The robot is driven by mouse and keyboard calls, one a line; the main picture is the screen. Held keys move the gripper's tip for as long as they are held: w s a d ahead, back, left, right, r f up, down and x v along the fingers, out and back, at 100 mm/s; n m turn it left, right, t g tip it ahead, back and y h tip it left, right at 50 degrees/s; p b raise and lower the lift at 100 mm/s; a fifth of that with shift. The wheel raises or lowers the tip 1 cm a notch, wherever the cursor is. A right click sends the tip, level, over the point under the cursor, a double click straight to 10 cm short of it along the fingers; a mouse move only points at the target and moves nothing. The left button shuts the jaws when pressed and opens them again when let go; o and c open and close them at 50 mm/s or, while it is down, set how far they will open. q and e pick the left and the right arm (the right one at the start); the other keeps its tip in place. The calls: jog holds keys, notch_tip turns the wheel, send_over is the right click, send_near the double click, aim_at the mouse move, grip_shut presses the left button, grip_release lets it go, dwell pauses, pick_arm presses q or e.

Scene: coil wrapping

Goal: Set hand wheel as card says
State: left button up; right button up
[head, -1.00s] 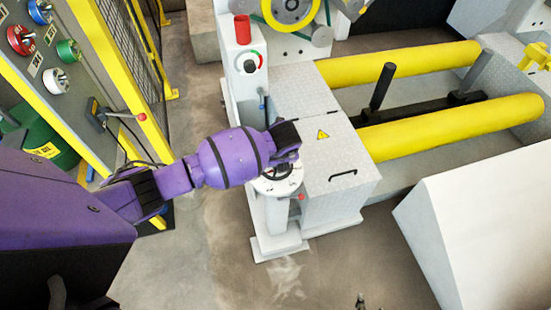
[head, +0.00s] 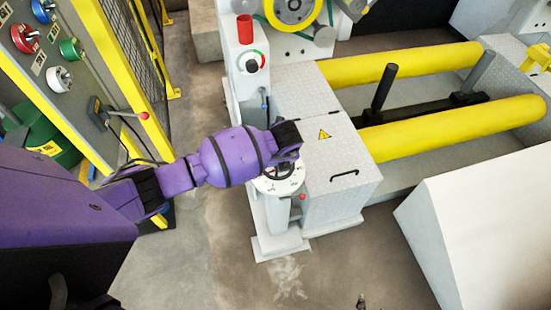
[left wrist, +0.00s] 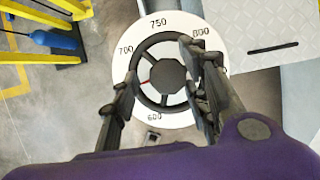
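The black hand wheel (left wrist: 167,76) sits on a round white dial (left wrist: 190,28) with printed numbers; 600, 700, 750 and 800 can be read. A red mark on the wheel's left side lies just below 700. In the head view the wheel (head: 279,171) is partly covered by my left arm. My left gripper (left wrist: 162,62) is over the wheel, its fingers apart on opposite sides of the rim; I cannot tell whether they touch it. Small dark tips at the head view's bottom edge may be my right gripper (head: 361,302). No readable card shows.
A post with a red-tipped lever (head: 143,115) and a panel with coloured knobs (head: 70,49) stand at left. A checker-plate cabinet (head: 340,160) adjoins the dial, with yellow rollers (head: 455,123) beyond. A white sloped block (head: 485,225) is at right. The floor in front is clear.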

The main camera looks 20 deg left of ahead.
pick_arm(q)
jog(key=shift+d+r, duration=0.1)
jog(key=shift+r, duration=0.25)
jog(key=v, duration=1.1)
jog(key=shift+s, duration=0.15)
jog(key=shift+r, duration=0.15)
